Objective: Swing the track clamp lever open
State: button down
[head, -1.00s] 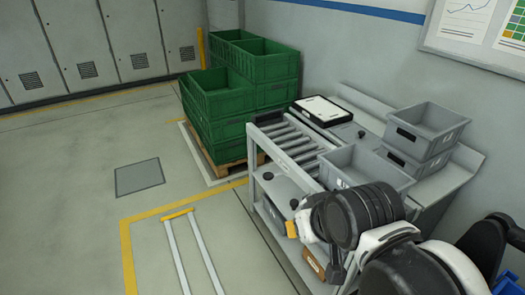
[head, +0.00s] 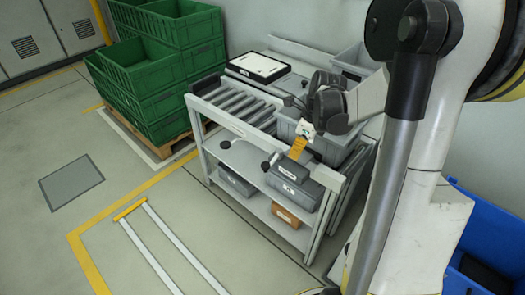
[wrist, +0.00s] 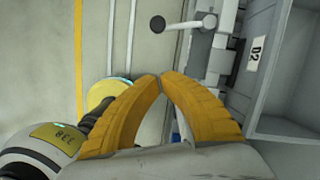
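In the wrist view a lever with a black ball knob (wrist: 158,24) and a pale rod sticks out from the side of the grey station. In the head view two black-knobbed levers stick out of the station's front, one on the left (head: 226,143) and one on the right (head: 266,165); I cannot tell for sure which is the track clamp lever. My gripper (head: 297,148) is in front of the station, right of the right-hand knob. Its yellow fingers (wrist: 161,76) meet at the tips with nothing between them, apart from the lever in the wrist view.
The roller station (head: 240,122) has grey bins (head: 290,193) and a brown box (head: 286,216) on lower shelves. A grey bin marked D2 (wrist: 257,53) is close on the right in the wrist view. Green crates (head: 140,70) stand behind left. The floor at left is open, with white rails (head: 150,250).

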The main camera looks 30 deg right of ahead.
jog(key=w+a+f+b, duration=0.3)
jog(key=w+f+b, duration=0.2)
jog(key=f, duration=0.5)
jog(key=shift+a+b, duration=0.35)
jog(key=shift+a, duration=0.05)
jog(key=shift+f, duration=0.1)
jog(key=shift+w+a+m, duration=0.2)
jog(key=shift+a+m, duration=0.1)
